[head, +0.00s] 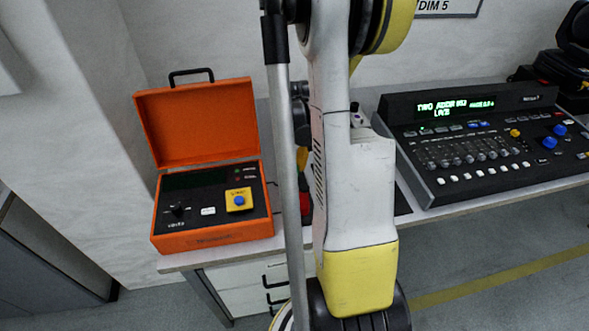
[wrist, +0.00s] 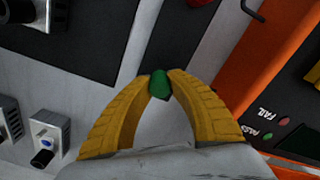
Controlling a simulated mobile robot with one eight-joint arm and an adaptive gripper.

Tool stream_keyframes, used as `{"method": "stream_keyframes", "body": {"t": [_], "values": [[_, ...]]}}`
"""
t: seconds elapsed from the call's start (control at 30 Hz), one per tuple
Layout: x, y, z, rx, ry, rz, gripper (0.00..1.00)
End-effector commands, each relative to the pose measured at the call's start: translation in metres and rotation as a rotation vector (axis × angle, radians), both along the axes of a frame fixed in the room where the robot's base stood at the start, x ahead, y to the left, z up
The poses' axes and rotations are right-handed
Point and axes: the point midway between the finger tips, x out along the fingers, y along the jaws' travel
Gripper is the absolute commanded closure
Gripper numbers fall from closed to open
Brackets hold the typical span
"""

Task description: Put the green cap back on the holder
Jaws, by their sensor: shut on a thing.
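My gripper (wrist: 158,85) shows in the wrist view with its two yellow fingers closed at the tips on the green cap (wrist: 159,84). The cap is small and faceted, and the fingertips cover its sides. In the head view my arm hides the cap and most of the gripper. I cannot make out the holder for certain in either view. A dark mat or panel lies behind the cap in the wrist view, and I cannot tell the gap between them.
An open orange case (head: 213,237) stands on the left of the bench (head: 190,261); its edge also shows at right in the wrist view (wrist: 245,80). A black mixing console (head: 470,140) is at right. Small boxes with knobs, one with a blue button (wrist: 47,143), lie at left in the wrist view.

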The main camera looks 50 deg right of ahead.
Motion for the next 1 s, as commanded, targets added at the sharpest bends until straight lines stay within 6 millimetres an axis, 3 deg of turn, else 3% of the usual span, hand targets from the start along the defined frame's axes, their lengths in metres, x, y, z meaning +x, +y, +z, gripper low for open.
{"method": "stream_keyframes", "body": {"t": [1.0], "values": [[0.000, 0.000, -0.012, 0.000, 0.000, 0.000, 1.00]]}}
